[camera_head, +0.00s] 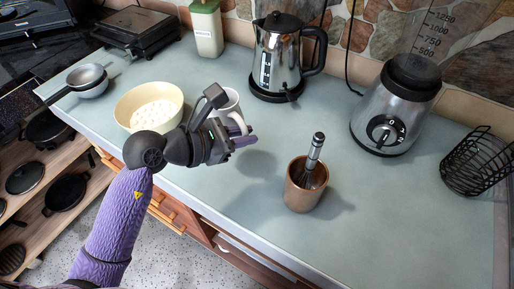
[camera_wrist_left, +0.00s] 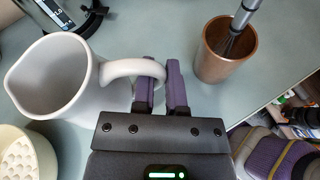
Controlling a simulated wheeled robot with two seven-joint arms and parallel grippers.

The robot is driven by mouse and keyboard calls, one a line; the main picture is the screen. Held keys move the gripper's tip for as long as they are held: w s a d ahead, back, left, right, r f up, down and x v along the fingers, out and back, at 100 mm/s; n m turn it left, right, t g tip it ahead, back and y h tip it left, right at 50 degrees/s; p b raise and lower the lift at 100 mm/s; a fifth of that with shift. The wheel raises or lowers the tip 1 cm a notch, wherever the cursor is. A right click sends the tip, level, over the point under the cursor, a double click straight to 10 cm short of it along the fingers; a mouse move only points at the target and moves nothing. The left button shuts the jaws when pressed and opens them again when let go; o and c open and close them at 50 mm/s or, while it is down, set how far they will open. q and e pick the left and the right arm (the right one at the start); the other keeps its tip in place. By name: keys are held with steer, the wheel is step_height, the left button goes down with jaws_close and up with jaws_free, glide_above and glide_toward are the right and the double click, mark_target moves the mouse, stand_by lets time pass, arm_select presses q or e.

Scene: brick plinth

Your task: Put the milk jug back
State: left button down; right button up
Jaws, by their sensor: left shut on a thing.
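The milk jug (camera_head: 229,106) is white with a loop handle, and my left arm partly covers it in the head view. In the left wrist view the jug (camera_wrist_left: 52,85) shows large at the left, its handle (camera_wrist_left: 135,68) reaching to the fingers. My left gripper (camera_head: 243,139) is shut on the handle, and its purple fingertips (camera_wrist_left: 162,84) show in the wrist view. A shadow lies on the counter to the right of the jug and fingers, so the jug appears raised. My right gripper is not in view.
A cream bowl (camera_head: 149,96) stands just left of the jug. A steel kettle (camera_head: 280,55) stands behind it, a copper cup (camera_head: 303,193) with a whisk to the right. A blender (camera_head: 388,115) and black wire basket (camera_head: 477,165) are farther right. The counter (camera_head: 400,220) is clear at front right.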

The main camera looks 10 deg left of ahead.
arm_select(q)
step_height(320, 180, down, 9)
steer(key=b, duration=0.3)
steer(key=shift+a+f, duration=0.1)
steer(key=shift+f, duration=0.1)
steer(key=shift+f+b, duration=0.35)
steer(key=shift+r, duration=0.1)
steer(key=shift+f, duration=0.2)
steer(key=c, duration=0.7)
jaws_free()
steer(key=shift+o, duration=0.2)
steer(key=shift+r, duration=0.15)
